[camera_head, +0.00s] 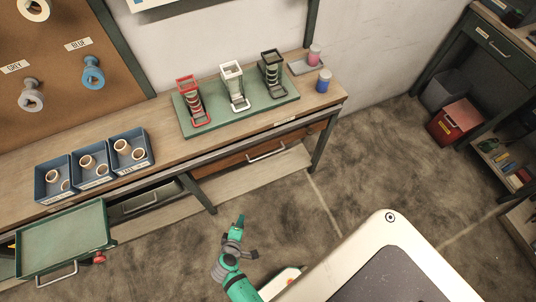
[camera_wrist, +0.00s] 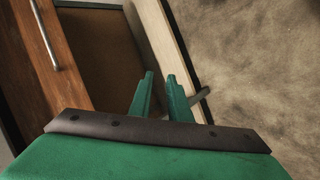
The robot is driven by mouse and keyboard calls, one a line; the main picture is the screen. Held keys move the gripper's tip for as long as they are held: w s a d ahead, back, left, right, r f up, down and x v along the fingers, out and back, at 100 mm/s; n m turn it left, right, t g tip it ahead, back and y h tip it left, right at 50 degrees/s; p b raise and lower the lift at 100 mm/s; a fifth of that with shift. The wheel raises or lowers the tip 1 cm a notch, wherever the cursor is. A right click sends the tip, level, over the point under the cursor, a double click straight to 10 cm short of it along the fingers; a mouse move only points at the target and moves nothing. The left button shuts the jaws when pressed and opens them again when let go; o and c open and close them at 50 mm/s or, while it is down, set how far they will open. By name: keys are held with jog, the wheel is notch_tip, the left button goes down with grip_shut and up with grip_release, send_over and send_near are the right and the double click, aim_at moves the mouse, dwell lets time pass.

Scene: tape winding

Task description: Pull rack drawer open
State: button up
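A wooden drawer front (camera_head: 240,160) with a pale bar handle (camera_head: 267,151) sits under the right part of the workbench, and looks flush with it. A small label (camera_head: 285,121) is on the bench edge above it, too small to read. In the wrist view the wooden front (camera_wrist: 38,75) and its metal handle (camera_wrist: 45,38) run along the left side. My green gripper (camera_head: 240,221) is over the floor in front of the bench, below and apart from the handle. In the wrist view its two fingers (camera_wrist: 162,88) are apart with nothing between them.
The workbench (camera_head: 165,148) carries a green rack base (camera_head: 244,112) with three holders and several blue bins (camera_head: 95,182). A lower shelf (camera_head: 260,180) and bench leg (camera_head: 200,193) are near my gripper. A green tray-like drawer (camera_head: 65,240) juts out at left.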

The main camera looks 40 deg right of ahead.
jog(key=w+d+r+g+h, duration=0.2)
jog(key=w+d+r+h, duration=0.15)
jog(key=w+d, duration=0.45)
jog(key=g+h, duration=0.3)
jog(key=h, duration=0.3)
send_near(265, 156)
jog(key=d, duration=0.4)
jog(key=d+f, duration=0.1)
jog(key=d, duration=0.3)
jog(key=w+d+f, duration=0.1)
jog(key=d, duration=0.2)
jog(key=shift+d+f, duration=0.2)
jog(key=shift+d, duration=0.05)
grip_shut()
